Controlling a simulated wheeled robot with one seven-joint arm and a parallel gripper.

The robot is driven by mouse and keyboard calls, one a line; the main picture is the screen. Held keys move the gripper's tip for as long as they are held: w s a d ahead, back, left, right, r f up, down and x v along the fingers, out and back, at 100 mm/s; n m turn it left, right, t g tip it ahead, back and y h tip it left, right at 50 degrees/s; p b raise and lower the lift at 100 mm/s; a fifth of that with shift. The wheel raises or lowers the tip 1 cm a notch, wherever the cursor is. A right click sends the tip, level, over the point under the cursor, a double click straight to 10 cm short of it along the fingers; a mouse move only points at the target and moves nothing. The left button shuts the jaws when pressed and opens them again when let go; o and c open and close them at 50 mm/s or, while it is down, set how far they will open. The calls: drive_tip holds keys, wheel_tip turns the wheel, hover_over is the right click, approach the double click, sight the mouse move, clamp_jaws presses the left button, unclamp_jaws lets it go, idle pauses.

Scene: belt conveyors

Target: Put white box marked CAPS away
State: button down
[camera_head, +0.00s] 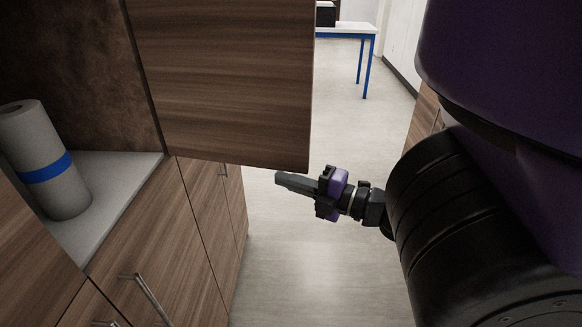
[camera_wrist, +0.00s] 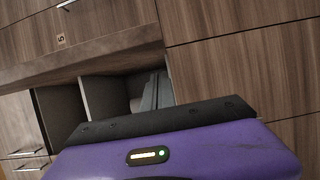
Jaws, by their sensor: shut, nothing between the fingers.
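No white box marked CAPS shows in either view. My gripper (camera_head: 279,177) is shut and empty in the head view. It points left, just below the lower edge of a wooden cabinet door (camera_head: 235,80) that stands out over the aisle. In the wrist view, my purple gripper body fills the bottom. Beyond it is an open shelf compartment (camera_wrist: 102,100) with pale dividers in wooden cabinetry. A narrow grey shape shows at its right side; I cannot tell what it is.
A pale roll with a blue band (camera_head: 46,165) stands on the grey counter (camera_head: 125,180) at left. Handled lower cabinets (camera_head: 150,240) are below. The aisle floor (camera_head: 300,260) is clear. A blue-legged table (camera_head: 345,30) stands far back. A label reading 5 (camera_wrist: 61,40) marks a wooden front.

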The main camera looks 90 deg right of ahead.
drive_tip(key=shift+s+d, duration=0.15)
drive_tip(key=shift+d, duration=0.6)
drive_tip(key=shift+s+d, duration=0.15)
drive_tip(key=shift+d, duration=0.55)
